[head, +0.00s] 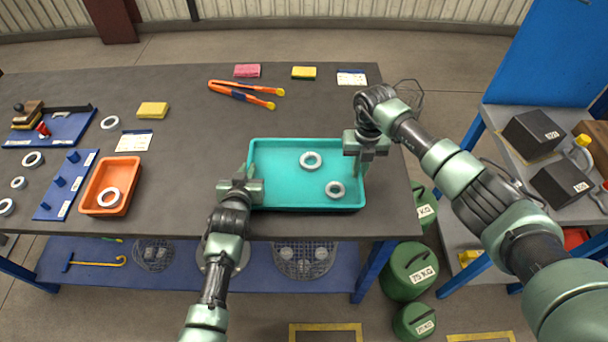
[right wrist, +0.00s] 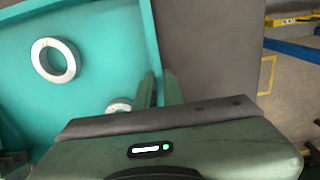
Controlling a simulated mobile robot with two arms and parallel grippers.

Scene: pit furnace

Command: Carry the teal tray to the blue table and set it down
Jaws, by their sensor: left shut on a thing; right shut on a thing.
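The teal tray (head: 285,185) is at the front right of the dark-topped table, with two grey-white rings (head: 311,161) (head: 335,189) lying in it. My left gripper (head: 251,174) is shut on the tray's left wall. My right gripper (head: 359,164) is shut on its right wall; in the right wrist view its fingers (right wrist: 160,90) straddle the tray wall (right wrist: 148,35). The tray looks level, with a dark strip under its front edge. I cannot tell whether it rests on the table or hangs just above.
The dark tabletop (head: 185,190) with blue legs also holds an orange bin (head: 93,175), orange tongs (head: 240,92), sponges (head: 152,109) and a blue peg board (head: 66,185). Green weights (head: 405,270) stand on the floor by the right leg. A grey shelf cart (head: 500,130) stands right.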

